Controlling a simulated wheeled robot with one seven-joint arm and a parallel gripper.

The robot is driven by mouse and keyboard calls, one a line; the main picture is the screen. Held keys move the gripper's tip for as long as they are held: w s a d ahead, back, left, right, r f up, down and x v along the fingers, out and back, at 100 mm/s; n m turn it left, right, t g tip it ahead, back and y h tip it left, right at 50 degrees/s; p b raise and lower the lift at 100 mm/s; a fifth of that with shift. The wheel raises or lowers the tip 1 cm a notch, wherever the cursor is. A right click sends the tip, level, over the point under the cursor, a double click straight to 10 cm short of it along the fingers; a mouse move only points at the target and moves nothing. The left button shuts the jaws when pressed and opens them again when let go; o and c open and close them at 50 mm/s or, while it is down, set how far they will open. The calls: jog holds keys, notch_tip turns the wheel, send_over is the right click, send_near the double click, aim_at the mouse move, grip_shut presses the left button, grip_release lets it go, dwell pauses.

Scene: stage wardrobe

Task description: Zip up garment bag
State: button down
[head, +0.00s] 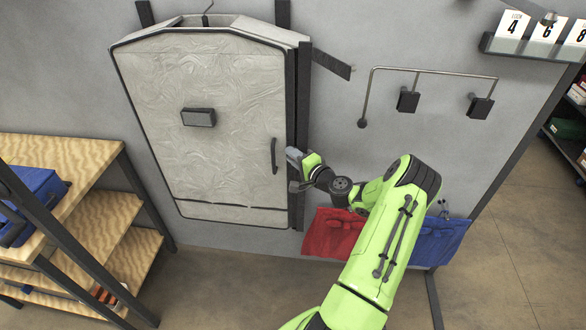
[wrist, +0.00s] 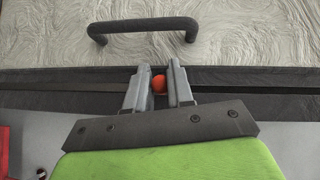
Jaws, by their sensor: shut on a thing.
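The grey garment bag (head: 215,120) hangs upright on the wall, with a crinkled front panel and dark edging. A dark zip track (head: 302,100) runs along its right side. My gripper (head: 291,157) is at this track, right of the bag's dark handle (head: 274,156). In the wrist view, my gripper (wrist: 159,82) is shut on a small round orange-red pull (wrist: 159,84), seen between the fingers against the dark track (wrist: 230,88). The handle also shows in the wrist view (wrist: 145,25), beyond the fingertips. The pull is hidden in the head view.
A dark flap (head: 331,64) juts out at the bag's upper right. A bent metal rail (head: 430,71) with dark blocks is on the wall to the right. Wooden shelves (head: 60,155) stand at left.

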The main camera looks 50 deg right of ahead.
notch_tip(320, 180, up, 26)
jog(key=p, duration=1.2)
jog(key=shift+d+r, duration=0.1)
jog(key=c, duration=1.2)
grip_release()
jog(key=shift+r, duration=0.1)
jog(key=shift+c, duration=0.2)
jog(key=shift+o, duration=0.9)
jog(key=shift+f, duration=0.2)
notch_tip(320, 180, down, 34)
jog(key=b, duration=1.7)
jog(key=shift+r, duration=0.15)
